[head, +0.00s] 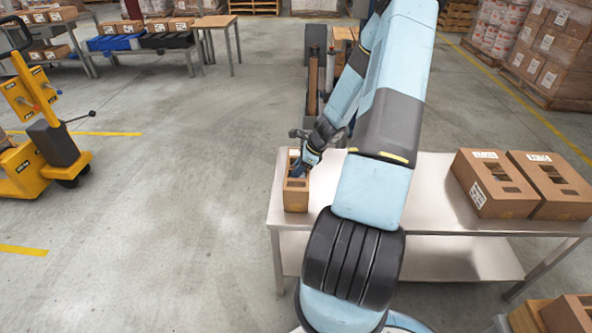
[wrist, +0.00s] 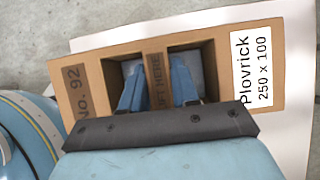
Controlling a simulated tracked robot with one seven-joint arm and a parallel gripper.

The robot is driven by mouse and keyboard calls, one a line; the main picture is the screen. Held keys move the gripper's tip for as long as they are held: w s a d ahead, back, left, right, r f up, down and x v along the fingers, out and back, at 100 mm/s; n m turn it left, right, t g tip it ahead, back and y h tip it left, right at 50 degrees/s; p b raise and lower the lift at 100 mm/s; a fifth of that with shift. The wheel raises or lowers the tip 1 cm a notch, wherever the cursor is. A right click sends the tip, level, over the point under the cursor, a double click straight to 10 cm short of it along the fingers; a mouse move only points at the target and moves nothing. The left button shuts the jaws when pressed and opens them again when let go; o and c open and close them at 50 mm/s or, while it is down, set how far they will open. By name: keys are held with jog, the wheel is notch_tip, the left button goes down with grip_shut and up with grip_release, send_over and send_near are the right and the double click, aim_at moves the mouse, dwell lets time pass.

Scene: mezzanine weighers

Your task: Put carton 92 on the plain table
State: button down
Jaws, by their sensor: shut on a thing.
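Carton 92 (head: 296,197) is a brown box with two openings in its top, at the left end of a steel table (head: 420,180) in the head view. In the wrist view, carton 92 (wrist: 72,95) shows "No. 92" and a white label reading "Plovrick 250 x 100". My gripper (head: 302,166) is above it, its blue fingers (wrist: 157,85) down in the two openings, shut on the strip between them. I cannot tell whether the carton touches the steel or is just above it. Which table is the plain one is not marked.
Two brown cartons (head: 493,185) (head: 550,186) stand at the steel table's right end. Wood-topped tables (head: 212,21) stand at the back left, with blue and black units and cartons near them. A yellow pallet truck (head: 40,150) is at left. The floor between is open.

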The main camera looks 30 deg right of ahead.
jog(key=c, duration=0.8)
grip_release()
jog(key=shift+f, duration=0.1)
jog(key=shift+c, duration=0.2)
